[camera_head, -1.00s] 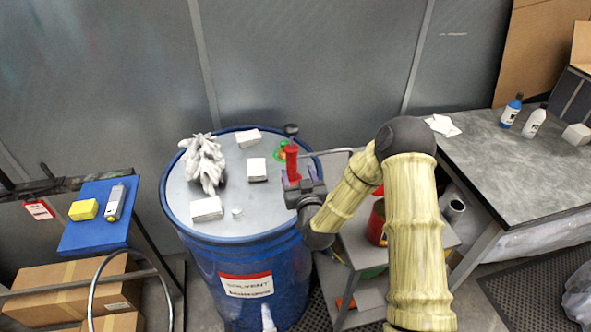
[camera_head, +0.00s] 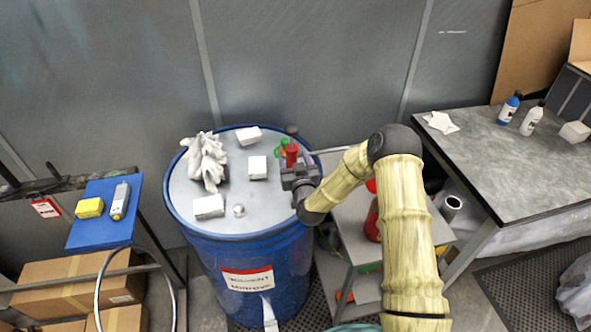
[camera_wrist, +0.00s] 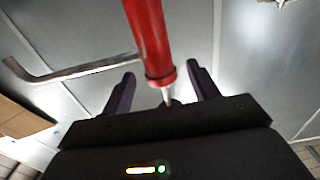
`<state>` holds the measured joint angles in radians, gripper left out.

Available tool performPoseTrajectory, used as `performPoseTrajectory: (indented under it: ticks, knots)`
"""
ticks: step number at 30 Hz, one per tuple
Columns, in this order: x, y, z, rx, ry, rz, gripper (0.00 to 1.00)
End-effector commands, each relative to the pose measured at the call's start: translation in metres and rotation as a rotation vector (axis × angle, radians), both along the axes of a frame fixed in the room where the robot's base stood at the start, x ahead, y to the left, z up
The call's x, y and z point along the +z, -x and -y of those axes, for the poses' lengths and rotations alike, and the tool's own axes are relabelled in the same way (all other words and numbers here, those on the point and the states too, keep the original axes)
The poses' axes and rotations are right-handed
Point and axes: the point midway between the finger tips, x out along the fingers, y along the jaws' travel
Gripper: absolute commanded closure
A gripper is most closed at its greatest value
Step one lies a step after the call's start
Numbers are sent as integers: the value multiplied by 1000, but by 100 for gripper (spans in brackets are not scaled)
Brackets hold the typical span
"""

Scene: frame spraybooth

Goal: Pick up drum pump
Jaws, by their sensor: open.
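The drum pump (camera_head: 291,154) has a red body and stands on the far right part of the blue drum's lid, with a grey spout reaching out to the right. In the wrist view the red pump body (camera_wrist: 150,40) stands between my two fingers, with a thin metal rod at its lower end and the bent spout (camera_wrist: 85,68) to the left. My gripper (camera_head: 289,172) is right at the pump in the head view and hides its lower part. In the wrist view my gripper (camera_wrist: 160,88) is open, with a gap on each side of the pump.
The blue drum (camera_head: 245,265) carries white boxes (camera_head: 209,206), a white glove (camera_head: 205,160) and a small metal cap (camera_head: 239,210) on its lid. A grey cart (camera_head: 350,225) stands right of it, a grey table (camera_head: 500,160) farther right. A blue tray (camera_head: 103,225) is at left.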

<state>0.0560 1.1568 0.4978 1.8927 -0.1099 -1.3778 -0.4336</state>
Motion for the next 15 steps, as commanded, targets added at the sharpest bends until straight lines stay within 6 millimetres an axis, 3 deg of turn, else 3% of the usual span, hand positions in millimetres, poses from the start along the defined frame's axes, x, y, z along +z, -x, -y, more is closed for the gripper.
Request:
performPoseTrajectory:
  ticks: [9, 15]
  knots:
    - [-1, -32, -8, 0, 1, 0, 40]
    - [-3, -35, -9, 1, 1, -1, 40]
